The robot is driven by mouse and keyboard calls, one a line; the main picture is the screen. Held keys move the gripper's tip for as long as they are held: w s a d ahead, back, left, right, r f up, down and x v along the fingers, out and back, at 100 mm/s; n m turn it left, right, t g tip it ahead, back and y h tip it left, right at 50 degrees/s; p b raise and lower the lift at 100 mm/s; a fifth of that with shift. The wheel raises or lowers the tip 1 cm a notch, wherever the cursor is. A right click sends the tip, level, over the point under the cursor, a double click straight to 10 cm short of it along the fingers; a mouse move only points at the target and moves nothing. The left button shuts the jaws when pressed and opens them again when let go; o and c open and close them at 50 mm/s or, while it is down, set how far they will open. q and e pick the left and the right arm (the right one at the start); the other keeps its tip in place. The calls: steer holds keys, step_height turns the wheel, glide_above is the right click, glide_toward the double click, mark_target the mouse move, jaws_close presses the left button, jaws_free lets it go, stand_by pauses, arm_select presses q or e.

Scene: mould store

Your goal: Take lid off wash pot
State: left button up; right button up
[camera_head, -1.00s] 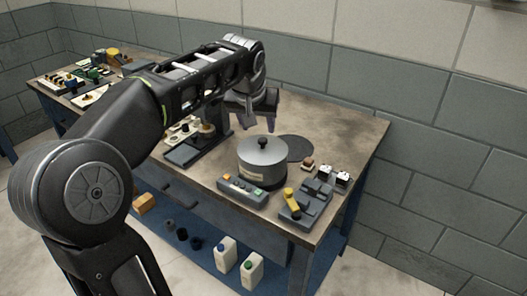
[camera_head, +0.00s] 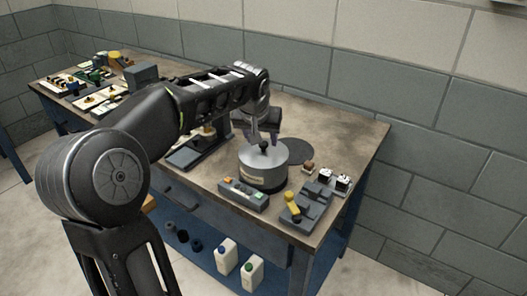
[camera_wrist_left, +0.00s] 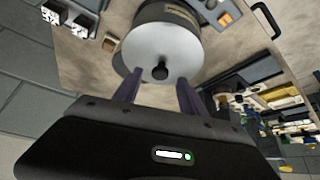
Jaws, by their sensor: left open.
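The wash pot (camera_head: 262,178) is a grey metal pot standing on the workbench, with its silvery lid (camera_head: 277,157) on top. A black knob (camera_head: 264,147) stands at the middle of the lid. My left gripper (camera_head: 264,141) is open just above the lid, with its fingertips close to the knob. In the left wrist view, the two fingers (camera_wrist_left: 158,88) point toward the lid (camera_wrist_left: 150,48), and the knob (camera_wrist_left: 160,72) shows between and beyond the tips. I cannot tell whether they touch anything. My right gripper is not in view.
A dark round mat (camera_head: 298,151) lies behind the pot. A control box (camera_head: 243,193) with coloured buttons stands in front. A grey fixture with a yellow handle (camera_head: 292,204) is at right. Two bottles (camera_head: 227,256) stand on the lower shelf. The bench's back right is clear.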

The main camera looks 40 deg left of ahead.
mark_target(263, 149)
arm_select(q)
steer(key=shift+x, duration=1.2)
steer(key=shift+c, duration=0.3)
jaws_close()
steer(key=shift+r, duration=0.1)
